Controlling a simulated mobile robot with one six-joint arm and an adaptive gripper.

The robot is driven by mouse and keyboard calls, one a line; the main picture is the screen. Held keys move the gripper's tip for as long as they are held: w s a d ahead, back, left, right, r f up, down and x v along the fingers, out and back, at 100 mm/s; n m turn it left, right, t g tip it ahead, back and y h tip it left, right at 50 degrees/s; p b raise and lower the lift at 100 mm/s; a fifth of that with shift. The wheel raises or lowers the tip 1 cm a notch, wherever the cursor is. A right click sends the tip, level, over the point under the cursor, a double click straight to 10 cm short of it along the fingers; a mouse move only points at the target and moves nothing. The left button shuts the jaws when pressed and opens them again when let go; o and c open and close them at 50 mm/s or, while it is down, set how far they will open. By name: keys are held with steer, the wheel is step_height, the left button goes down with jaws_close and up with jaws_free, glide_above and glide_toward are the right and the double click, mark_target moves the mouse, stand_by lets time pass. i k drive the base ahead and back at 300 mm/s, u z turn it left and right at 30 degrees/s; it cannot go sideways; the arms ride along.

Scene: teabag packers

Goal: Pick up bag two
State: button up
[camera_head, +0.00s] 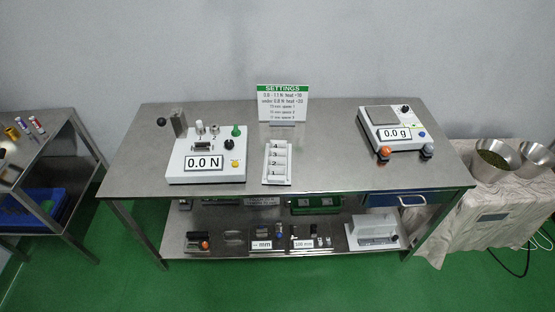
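A small white rack (290,181) stands near the middle of the steel table. Its slots carry numbers from 1 at the near end to 4 at the far end. The slot marked 2 (280,164) is second from the near end. White shapes fill the slots, but they are too small to tell as single bags. My gripper is not in this view.
A white force tester (205,178) reading 0.0 N stands left of the rack on the steel table (325,165). A scale (390,118) reading 0.0 g stands at right. A green-headed settings sign (282,103) stands behind. Bare tabletop separates rack and scale.

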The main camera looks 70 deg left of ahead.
mark_target(275, 161)
steer(key=u, duration=0.1)
steer(key=k, duration=1.25)
steer(key=u, duration=2)
steer(key=i, duration=0.5)
steer(key=u, duration=0.2)
